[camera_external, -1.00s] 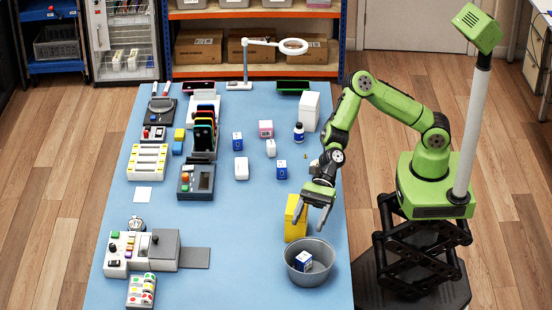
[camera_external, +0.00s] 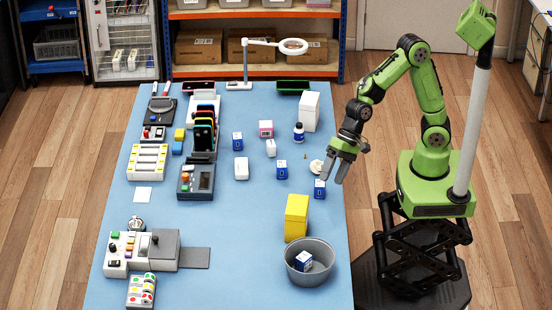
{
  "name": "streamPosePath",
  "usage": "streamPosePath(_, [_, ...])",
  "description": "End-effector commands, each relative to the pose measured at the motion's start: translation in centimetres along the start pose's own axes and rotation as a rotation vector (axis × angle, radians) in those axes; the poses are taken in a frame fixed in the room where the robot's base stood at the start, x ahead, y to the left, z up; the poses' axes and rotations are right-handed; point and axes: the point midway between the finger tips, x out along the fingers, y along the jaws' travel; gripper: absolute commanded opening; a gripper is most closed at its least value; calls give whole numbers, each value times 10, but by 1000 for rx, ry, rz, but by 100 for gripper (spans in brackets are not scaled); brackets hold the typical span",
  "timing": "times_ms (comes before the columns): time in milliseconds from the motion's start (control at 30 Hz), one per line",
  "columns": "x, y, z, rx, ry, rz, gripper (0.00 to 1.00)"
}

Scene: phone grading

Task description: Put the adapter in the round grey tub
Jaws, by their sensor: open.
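The round grey tub (camera_external: 312,281) stands at the front right of the blue table. A small blue and white box (camera_external: 303,260) lies inside it. My gripper (camera_external: 338,182) is open and empty, raised near the table's right edge, behind the tub and apart from it. Several small blocks that may be adapters stand mid-table: a white one (camera_external: 241,169), a smaller white one (camera_external: 271,148) and a pink and white one (camera_external: 266,129). I cannot tell which piece is the adapter. More blue and white boxes (camera_external: 282,170) stand nearby, one (camera_external: 320,189) close to my gripper.
A tall yellow box (camera_external: 296,218) stands right behind the tub. A white box (camera_external: 309,112), a dark blue bottle (camera_external: 299,132) and a magnifier lamp (camera_external: 246,64) are farther back. Devices and phone racks (camera_external: 203,140) fill the left side. The front middle of the table is clear.

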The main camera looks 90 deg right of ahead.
Motion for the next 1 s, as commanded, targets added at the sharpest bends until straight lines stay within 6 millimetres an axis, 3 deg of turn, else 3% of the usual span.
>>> streamPosePath(33, [-32,12,-10,-155,93,42,68])
streamPosePath(200, [-140,74,-28,-593,294,243,68])
streamPosePath(300, [-192,117,-23,-777,328,336,68])
streamPosePath(400, [-221,153,-14,-902,318,383,68])
streamPosePath(500, [-233,172,-7,-970,299,401,68])
streamPosePath(633, [-235,178,-5,-992,290,407,68])
streamPosePath(833, [-239,174,-5,-991,292,407,68])
streamPosePath(1000, [-270,152,0,-991,293,406,68])
